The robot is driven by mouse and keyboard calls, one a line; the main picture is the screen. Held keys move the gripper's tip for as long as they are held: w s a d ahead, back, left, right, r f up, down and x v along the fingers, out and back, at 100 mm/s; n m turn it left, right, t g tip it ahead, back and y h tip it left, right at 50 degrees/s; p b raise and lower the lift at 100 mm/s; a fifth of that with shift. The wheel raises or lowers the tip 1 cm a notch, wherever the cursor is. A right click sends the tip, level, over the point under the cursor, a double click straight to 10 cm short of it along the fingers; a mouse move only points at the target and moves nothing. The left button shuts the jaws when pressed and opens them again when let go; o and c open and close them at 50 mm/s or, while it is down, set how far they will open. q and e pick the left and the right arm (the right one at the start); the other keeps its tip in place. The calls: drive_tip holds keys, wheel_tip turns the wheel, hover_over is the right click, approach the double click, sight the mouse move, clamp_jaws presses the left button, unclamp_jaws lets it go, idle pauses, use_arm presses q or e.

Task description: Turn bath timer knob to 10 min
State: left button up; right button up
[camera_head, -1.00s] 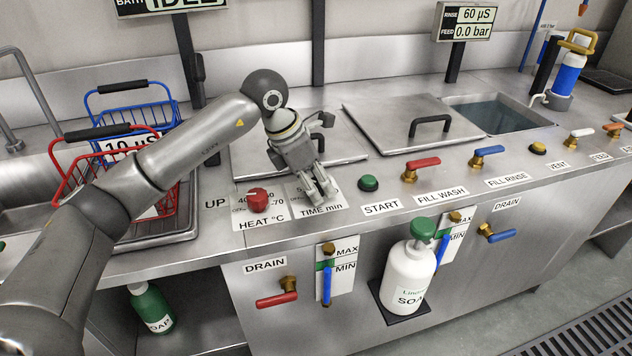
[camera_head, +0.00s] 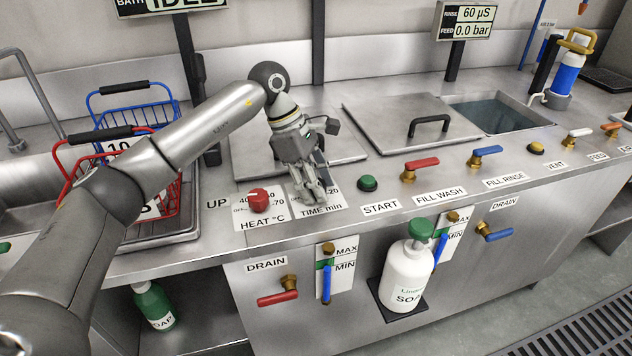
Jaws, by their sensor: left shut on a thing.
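The TIME min dial plate (camera_head: 322,209) lies on the steel counter, right of the red HEAT °C knob (camera_head: 259,200). My left gripper (camera_head: 314,196) points down over the TIME plate, with its fingers at the middle of the dial. It is shut on the timer knob, which its fingers hide, so I cannot read the setting. Only part of the dial scale shows, with a 20 at its right. My right gripper is not in view.
The green START button (camera_head: 368,183) and red FILL WASH lever (camera_head: 420,164) stand to the right. Red (camera_head: 168,204) and blue (camera_head: 120,107) wire baskets are at the left. A lidded bath (camera_head: 338,150) lies behind the gripper. A soap bottle (camera_head: 405,275) hangs on the front.

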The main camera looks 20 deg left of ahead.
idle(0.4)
use_arm(q)
drive_tip(key=o, duration=1)
drive_tip(key=shift+o, duration=0.2)
drive_tip(key=v, duration=1.2)
